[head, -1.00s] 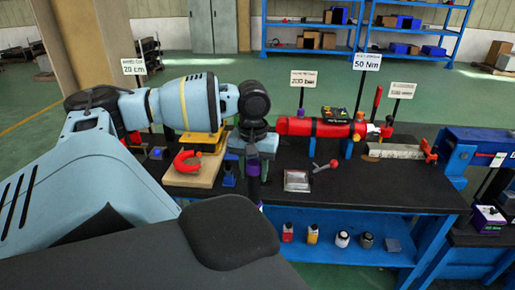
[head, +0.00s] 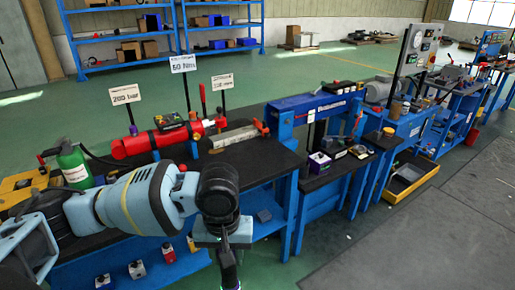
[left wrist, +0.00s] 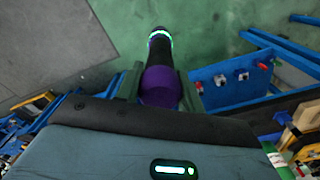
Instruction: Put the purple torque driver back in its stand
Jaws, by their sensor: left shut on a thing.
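My left gripper (head: 232,262) is low at the bottom of the head view, in front of the workbench. In the left wrist view its fingers (left wrist: 160,88) are shut on the purple torque driver (left wrist: 160,84), which has a thick purple grip and a dark shaft with a glowing pale ring. The driver hangs over the green floor, clear of the bench. In the head view it is mostly hidden or cut off by the bottom edge. I cannot make out for certain which item is its stand. My right gripper is not in view.
The black-topped bench (head: 238,165) carries a red cylinder (head: 160,140), sign posts and a green bottle (head: 73,165). The floor at front right is clear.

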